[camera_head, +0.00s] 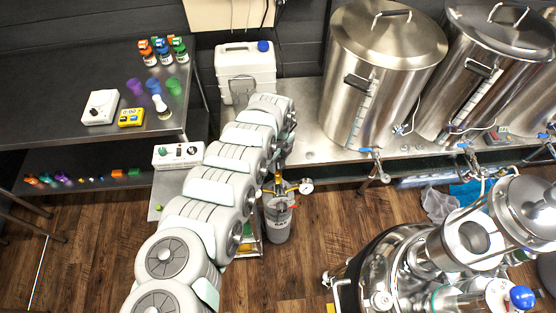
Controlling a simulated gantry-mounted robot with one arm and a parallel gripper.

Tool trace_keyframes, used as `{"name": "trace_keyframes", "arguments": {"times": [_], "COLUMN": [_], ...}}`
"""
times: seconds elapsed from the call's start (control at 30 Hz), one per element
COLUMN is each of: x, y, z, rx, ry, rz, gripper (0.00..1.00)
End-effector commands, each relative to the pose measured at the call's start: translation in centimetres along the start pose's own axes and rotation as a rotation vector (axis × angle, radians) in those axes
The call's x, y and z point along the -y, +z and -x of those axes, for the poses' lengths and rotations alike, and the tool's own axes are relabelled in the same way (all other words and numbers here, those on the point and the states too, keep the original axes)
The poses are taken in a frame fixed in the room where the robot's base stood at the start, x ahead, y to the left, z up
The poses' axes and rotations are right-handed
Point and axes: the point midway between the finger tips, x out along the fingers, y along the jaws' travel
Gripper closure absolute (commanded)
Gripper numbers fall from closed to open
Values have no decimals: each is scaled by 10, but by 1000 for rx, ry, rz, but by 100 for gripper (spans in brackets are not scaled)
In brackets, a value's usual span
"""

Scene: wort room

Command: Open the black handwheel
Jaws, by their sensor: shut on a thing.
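A grey gas cylinder (278,222) stands upright on the floor below the steel bench's front edge. A brass valve (289,187) with a round white gauge (306,186) is on its top. My arm comes up from the bottom of the picture and bends down at its far end. My gripper (279,172) is small and dark, just above the brass valve, partly hidden by my arm. It is shut at the valve's top, where the black handwheel sits. The wheel is covered, and its turn cannot be told.
Steel kettles (381,70) stand on the bench (305,145) at right, with blue-handled taps (371,151). A white canister (245,70) stands behind my arm. A control box (178,154) is close to its left. A large steel vessel (400,260) fills the lower right.

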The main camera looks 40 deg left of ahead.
Motion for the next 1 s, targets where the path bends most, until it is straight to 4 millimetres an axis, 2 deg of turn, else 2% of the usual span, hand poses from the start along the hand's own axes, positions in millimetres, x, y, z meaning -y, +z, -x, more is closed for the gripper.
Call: {"name": "trace_keyframes", "arguments": {"times": [0.07, 0.4, 0.77, 1.0], "x": [0, 0, 0, 0], "y": [0, 0, 0, 0], "z": [0, 0, 1, 2], "rx": [0, 0, 1, 1], "ry": [0, 0, 1, 1], "rz": [0, 0, 53, 208], "gripper": [63, 91, 92, 92]}}
